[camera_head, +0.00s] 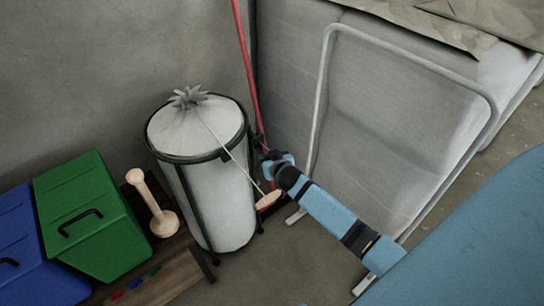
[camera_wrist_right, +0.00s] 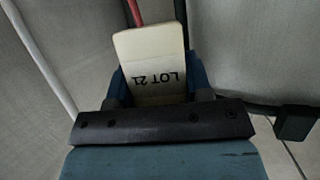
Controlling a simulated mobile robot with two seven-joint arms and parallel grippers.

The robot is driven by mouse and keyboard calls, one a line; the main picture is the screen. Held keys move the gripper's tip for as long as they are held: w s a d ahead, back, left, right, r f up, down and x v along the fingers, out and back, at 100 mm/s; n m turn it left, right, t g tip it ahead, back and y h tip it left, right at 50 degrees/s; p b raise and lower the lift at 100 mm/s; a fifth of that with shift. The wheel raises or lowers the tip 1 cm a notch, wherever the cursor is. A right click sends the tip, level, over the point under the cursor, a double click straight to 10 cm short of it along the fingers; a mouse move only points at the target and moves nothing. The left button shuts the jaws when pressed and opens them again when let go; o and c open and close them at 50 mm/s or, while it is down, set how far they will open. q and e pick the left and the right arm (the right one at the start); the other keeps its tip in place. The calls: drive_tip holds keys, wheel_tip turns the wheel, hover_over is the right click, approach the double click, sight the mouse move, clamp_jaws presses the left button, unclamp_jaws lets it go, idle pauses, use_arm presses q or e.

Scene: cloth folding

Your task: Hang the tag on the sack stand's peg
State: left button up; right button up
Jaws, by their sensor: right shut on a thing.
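The white sack (camera_head: 222,195) stands in a black sack stand (camera_head: 165,157) with a ring round its top. Its gathered neck (camera_head: 188,97) has a pale string (camera_head: 222,144) running down to the cream tag (camera_head: 268,200), right of the sack. In the right wrist view the tag (camera_wrist_right: 150,45) shows "LOT 21" upside down. My right gripper (camera_wrist_right: 158,82) is shut on the tag, with blue fingers at both sides. A small dark block (camera_wrist_right: 295,122) shows at right there; I cannot tell whether it is the peg. My left gripper is out of view.
A green bin (camera_head: 90,205) and a blue bin (camera_head: 30,255) stand at left. A pale wooden dumbbell-shaped piece (camera_head: 152,203) is between the green bin and sack. A red pole (camera_head: 243,60) rises behind the stand. A grey metal frame (camera_head: 316,110) stands at right.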

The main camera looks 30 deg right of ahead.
drive_tip(key=shift+w+d+r, duration=0.1)
drive_tip(key=shift+w+r, duration=0.15)
drive_tip(key=shift+w, duration=0.1)
drive_tip(key=o, duration=1.3)
drive_tip(key=shift+s+a+p, duration=0.4)
drive_tip(key=shift+p, duration=0.45)
drive_tip(key=shift+p+v, duration=1.7)
drive_tip(key=shift+v, duration=1.25)
drive_tip(key=shift+s+d+f, duration=0.15)
